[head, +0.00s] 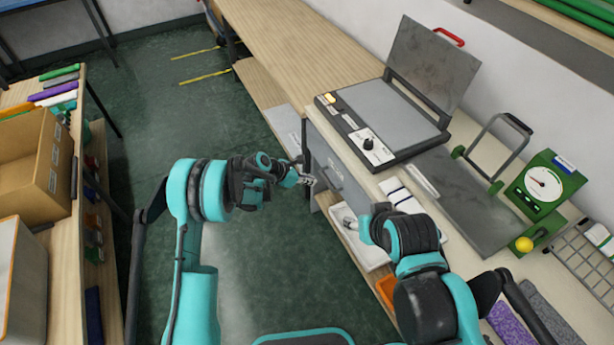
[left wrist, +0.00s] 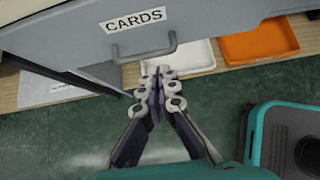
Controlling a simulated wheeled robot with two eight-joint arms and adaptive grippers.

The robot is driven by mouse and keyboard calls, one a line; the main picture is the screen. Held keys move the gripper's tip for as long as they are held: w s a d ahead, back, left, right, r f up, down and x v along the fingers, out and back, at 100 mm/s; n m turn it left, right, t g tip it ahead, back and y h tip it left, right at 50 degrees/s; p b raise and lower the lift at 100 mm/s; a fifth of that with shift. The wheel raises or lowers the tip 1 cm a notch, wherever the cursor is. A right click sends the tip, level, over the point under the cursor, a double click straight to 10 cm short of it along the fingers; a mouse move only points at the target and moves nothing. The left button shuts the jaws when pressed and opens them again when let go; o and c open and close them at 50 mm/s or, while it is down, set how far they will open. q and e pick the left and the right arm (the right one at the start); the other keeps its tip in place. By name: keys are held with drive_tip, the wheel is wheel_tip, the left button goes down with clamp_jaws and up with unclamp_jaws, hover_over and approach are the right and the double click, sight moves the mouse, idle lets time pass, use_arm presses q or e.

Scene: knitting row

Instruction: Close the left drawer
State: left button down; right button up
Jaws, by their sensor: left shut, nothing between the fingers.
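A grey drawer front (head: 340,172) with a small label sits under the worktop edge, below the flat machine. In the left wrist view the drawer front (left wrist: 222,28) reads CARDS and has a grey bar handle (left wrist: 145,54). My left gripper (head: 309,181) is shut and empty, just in front of the drawer. In the left wrist view its fingertips (left wrist: 160,74) are together just below the handle, with no clear contact.
A white tray (left wrist: 190,56) and an orange tray (left wrist: 262,42) lie on the low shelf beneath. A machine with a raised lid (head: 382,112) and a green dial device (head: 546,187) stand on the worktop. A cardboard box (head: 30,160) is at left. Floor between is clear.

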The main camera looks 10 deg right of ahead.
sight(340, 174)
use_arm(q)
drive_tip(key=b+x, duration=0.2)
drive_tip(key=x, duration=0.7)
drive_tip(key=shift+w+d+r+b, duration=0.1)
drive_tip(key=shift+w+d+b, duration=0.15)
drive_tip(key=shift+d, duration=0.3)
drive_tip(key=shift+w+d+b, duration=0.2)
drive_tip(key=shift+d+b, duration=0.1)
drive_tip(key=shift+d, duration=0.25)
drive_tip(key=shift+w+d+r, duration=0.1)
drive_tip(key=shift+w+d, duration=0.1)
drive_tip(key=shift+d, duration=0.35)
use_arm(e)
drive_tip(key=shift+f, duration=1.8)
use_arm(q)
drive_tip(key=shift+d, duration=0.15)
drive_tip(key=d, duration=0.1)
drive_tip(key=w+d+b, duration=0.1)
drive_tip(key=d, duration=0.1)
drive_tip(key=shift+w+d, duration=0.1)
drive_tip(key=shift+d, duration=0.2)
drive_tip(key=shift+w+d, duration=0.25)
drive_tip(key=shift+a, duration=0.1)
drive_tip(key=shift+r, duration=0.1)
use_arm(e)
drive_tip(key=shift+w+a+f, duration=0.2)
drive_tip(key=shift+w, duration=0.2)
drive_tip(key=shift+w+a+f, duration=0.15)
drive_tip(key=shift+w+f, duration=0.05)
drive_tip(key=shift+w, duration=0.2)
